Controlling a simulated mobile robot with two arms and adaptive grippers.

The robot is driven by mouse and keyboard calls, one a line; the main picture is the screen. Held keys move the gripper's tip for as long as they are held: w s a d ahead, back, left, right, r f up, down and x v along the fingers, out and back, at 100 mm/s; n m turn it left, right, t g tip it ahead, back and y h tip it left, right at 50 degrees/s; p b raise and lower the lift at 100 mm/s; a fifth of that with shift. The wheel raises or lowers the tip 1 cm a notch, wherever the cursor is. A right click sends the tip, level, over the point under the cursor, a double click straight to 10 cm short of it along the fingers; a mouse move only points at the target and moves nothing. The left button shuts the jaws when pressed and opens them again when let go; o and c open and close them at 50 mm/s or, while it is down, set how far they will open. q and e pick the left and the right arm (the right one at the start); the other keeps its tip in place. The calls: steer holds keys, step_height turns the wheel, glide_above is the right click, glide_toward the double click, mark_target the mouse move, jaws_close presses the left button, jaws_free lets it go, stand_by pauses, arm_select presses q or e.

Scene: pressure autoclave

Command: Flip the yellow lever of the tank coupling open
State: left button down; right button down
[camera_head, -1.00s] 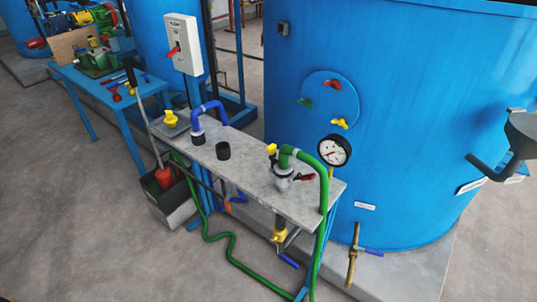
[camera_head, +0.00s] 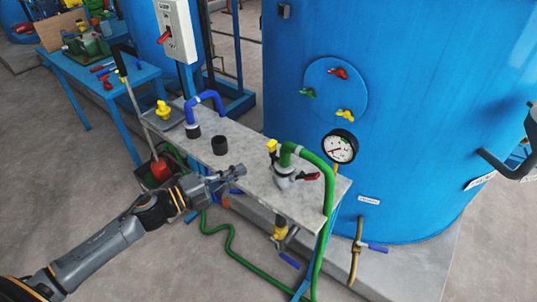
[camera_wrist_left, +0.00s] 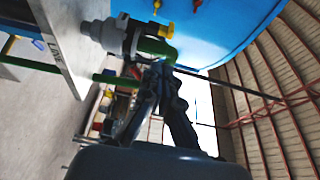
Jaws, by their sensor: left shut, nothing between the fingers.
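The tank coupling (camera_head: 284,170) stands on the grey bench top, with a green hose bending out of its top. Its small yellow lever (camera_head: 272,146) sits at the upper left of the coupling, and a red lever (camera_head: 310,176) sticks out at its right. In the left wrist view the coupling (camera_wrist_left: 105,35) appears sideways, with a yellow lever (camera_wrist_left: 160,29) beside the green hose. My left gripper (camera_head: 240,171) is shut and empty, above the front edge of the bench, left of the coupling and apart from it. My right gripper is not in view.
A pressure gauge (camera_head: 340,147) stands close right of the coupling. The large blue tank (camera_head: 400,90) rises behind. Another green hose hangs below.

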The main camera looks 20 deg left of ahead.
mark_target(275, 152)
arm_select(q)
steer(key=shift+w, duration=0.1)
steer(key=p+x, duration=0.2)
steer(key=x, duration=0.8)
